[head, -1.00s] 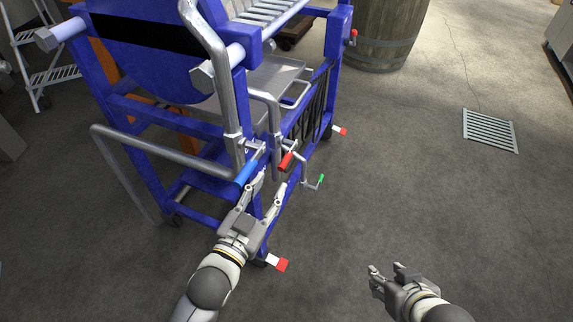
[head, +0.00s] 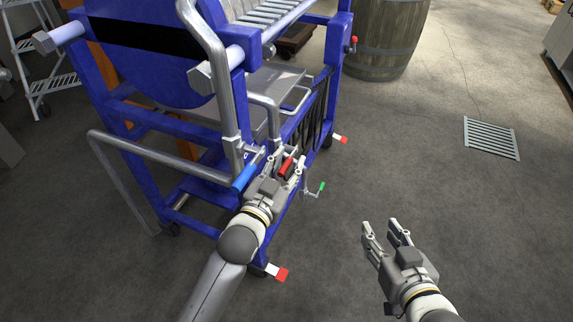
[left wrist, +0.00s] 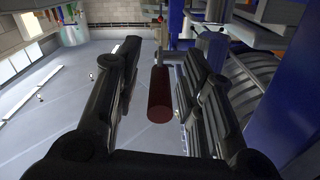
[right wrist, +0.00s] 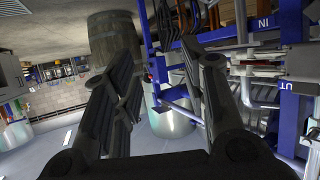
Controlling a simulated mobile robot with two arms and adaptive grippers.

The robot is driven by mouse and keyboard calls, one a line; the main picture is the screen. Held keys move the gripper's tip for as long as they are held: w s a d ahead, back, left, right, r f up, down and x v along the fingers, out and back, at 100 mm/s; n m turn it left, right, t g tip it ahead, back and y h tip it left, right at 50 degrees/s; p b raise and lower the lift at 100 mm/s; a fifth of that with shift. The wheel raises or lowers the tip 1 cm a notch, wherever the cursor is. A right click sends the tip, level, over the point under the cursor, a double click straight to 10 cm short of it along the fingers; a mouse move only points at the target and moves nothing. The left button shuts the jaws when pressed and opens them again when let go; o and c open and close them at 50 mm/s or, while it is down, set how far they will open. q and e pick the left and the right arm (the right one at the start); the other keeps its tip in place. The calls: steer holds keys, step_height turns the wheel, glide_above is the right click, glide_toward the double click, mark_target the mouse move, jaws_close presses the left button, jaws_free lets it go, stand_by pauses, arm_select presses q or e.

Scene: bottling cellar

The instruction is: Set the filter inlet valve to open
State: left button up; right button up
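A red-handled valve lever (head: 286,169) and a blue-handled lever (head: 244,177) sit on the steel pipes at the near corner of the blue filter frame (head: 120,120). I cannot tell from the head view which one is the inlet valve. My left gripper (head: 288,162) is open with its fingers on either side of the red handle. In the left wrist view, the red handle (left wrist: 160,95) stands between the two fingers, with a gap showing on the left. My right gripper (head: 381,227) is open and empty over the floor; its fingers also show apart in the right wrist view (right wrist: 165,75).
A small green-handled lever (head: 322,187) hangs low beside the frame. Red-tipped feet (head: 277,273) stick out near the floor. A barrel (head: 386,35) stands behind. The floor on the right, with a drain grate (head: 491,138), is clear. Partial lettering (right wrist: 264,23) shows on the blue frame.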

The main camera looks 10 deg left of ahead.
arm_select(q)
steer(key=shift+c, duration=0.2)
jaws_close()
steer(key=r+g+p, duration=0.1)
steer(key=p, duration=0.5)
arm_select(e)
steer(key=s+d+f+g+h, duration=0.2)
steer(key=s+d+f+g, duration=0.2)
steer(key=s+f+g, duration=0.6)
arm_select(q)
steer(key=g+y+p, duration=0.1)
steer(key=p, duration=0.4)
steer(key=shift+r+g, duration=0.15)
steer(key=shift+g, duration=0.25)
arm_select(e)
steer(key=s+f, duration=0.3)
steer(key=f, duration=0.5)
steer(key=s+d+f, duration=0.1)
steer(key=s+f, duration=0.2)
steer(key=f, duration=0.6)
steer(key=shift+g+h, duration=0.3)
steer(key=shift+g, duration=0.1)
steer(key=shift+f, duration=0.1)
